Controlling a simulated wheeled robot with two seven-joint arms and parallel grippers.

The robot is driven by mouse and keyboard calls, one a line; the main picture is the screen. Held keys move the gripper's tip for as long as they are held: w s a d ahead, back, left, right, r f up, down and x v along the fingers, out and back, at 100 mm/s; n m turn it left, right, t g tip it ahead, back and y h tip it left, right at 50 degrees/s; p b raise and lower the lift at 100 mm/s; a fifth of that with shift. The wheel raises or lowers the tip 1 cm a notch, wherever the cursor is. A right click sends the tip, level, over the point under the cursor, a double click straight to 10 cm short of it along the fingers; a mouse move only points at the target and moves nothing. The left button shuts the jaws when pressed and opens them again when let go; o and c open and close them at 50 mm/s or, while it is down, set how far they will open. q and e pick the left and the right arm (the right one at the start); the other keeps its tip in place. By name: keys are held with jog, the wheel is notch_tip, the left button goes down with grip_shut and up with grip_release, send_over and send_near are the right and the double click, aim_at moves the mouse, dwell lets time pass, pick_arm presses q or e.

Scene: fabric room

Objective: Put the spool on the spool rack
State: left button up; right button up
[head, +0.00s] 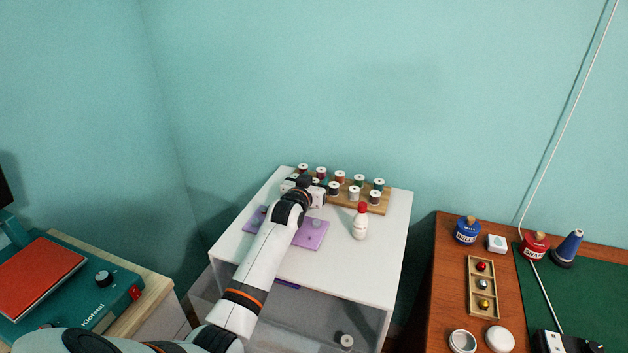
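The spool rack (380,208) is a wooden board at the back of the white table, with several spools standing on it in rows. Among them are a red-and-white spool (340,177) and a dark spool (375,197). My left gripper (307,184) is at the rack's left end, over or beside the spools there. My own wrist hides its fingertips and part of the rack, so I cannot tell whether it holds a spool. Another spool-like item (346,341) is low at the front, below the tabletop. My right gripper is not in view.
A purple flat item (313,236) lies under my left forearm. A white bottle with a red cap (360,222) stands right of it, in front of the rack. A brown table (448,270) with jars and a tray is at right. A teal box (95,290) is at left.

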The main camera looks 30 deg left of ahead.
pick_arm(q)
jog(key=shift+s+f, duration=0.1)
jog(key=shift+f, duration=0.25)
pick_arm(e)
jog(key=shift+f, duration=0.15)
